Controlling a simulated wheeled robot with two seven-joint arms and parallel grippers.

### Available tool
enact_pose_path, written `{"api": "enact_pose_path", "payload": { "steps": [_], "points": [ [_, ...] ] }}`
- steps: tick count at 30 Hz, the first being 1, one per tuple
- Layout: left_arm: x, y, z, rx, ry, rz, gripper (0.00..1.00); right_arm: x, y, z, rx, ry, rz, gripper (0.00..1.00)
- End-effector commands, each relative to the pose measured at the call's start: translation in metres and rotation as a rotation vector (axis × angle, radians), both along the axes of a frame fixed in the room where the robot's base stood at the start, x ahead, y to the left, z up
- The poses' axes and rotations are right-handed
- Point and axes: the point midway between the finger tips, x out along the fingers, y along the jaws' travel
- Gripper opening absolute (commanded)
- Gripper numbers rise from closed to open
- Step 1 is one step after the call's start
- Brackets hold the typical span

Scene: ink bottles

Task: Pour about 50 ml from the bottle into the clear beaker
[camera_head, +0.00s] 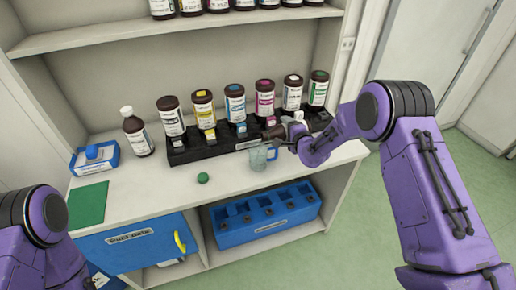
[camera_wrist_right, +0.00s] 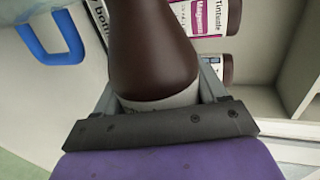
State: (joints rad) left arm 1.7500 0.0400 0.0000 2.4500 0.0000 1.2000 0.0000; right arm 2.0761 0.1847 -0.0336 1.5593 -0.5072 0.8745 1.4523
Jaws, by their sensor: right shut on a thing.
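The clear beaker (camera_head: 257,160) with a blue handle stands near the front edge of the counter. Its blue handle (camera_wrist_right: 52,38) shows at the upper left of the right wrist view. My right gripper (camera_head: 290,132) is shut on a dark brown bottle (camera_wrist_right: 155,55) with a pale label. The bottle is tilted, close above and beside the beaker in the head view. Its mouth is hard to make out, and I cannot tell whether liquid flows. A green cap (camera_head: 203,178) lies on the counter. My left arm shows at the lower left, but its gripper is out of view.
A black rack (camera_head: 190,154) with several labelled bottles stands behind the beaker. Left of it are a white-capped brown bottle (camera_head: 137,133), a blue tray (camera_head: 82,166) and a green mat (camera_head: 88,204). A blue crate (camera_head: 228,240) sits on the lower shelf. The counter's front middle is mostly clear.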

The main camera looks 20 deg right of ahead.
Motion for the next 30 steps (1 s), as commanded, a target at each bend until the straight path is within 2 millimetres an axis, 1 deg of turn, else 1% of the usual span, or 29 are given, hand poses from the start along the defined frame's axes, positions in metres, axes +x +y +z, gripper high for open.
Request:
{"api": "enact_pose_path", "payload": {
  "steps": [30],
  "points": [
    [0.0000,0.0000,0.0018,0.000,0.000,0.000,0.69,0.0005,-0.0007,0.0033,-0.032,-0.003,0.000,0.33]
  ]
}}
